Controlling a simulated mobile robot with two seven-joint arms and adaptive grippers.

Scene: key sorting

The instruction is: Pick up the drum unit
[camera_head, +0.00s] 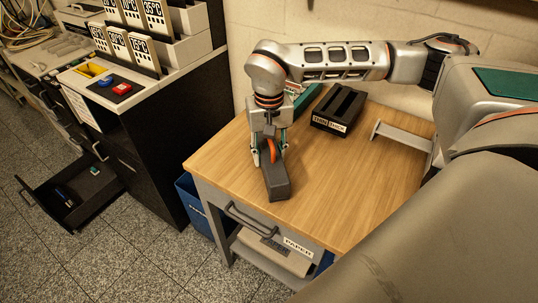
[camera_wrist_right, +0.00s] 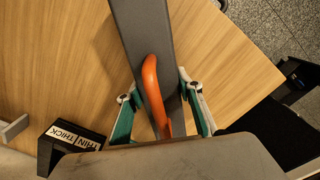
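The drum unit is taken to be the long dark grey block (camera_head: 277,184) with an orange curved handle; it lies on the wooden table near its front left edge. In the right wrist view the block (camera_wrist_right: 145,30) runs up the picture, with its orange handle (camera_wrist_right: 152,88) in the middle. My right gripper (camera_head: 270,152) points down over the block. Its teal fingers (camera_wrist_right: 160,90) stand on both sides of the block, spread, with narrow gaps seeming to remain. The block's rear end is partly hidden by the gripper. My left gripper is not in view.
A black holder labelled thin and thick (camera_head: 339,108) stands at the back of the table (camera_head: 345,180). A grey bracket (camera_head: 400,137) is at the right. A dark cabinet (camera_head: 165,130) stands left, with an open drawer (camera_head: 72,195) low down. The middle of the table is clear.

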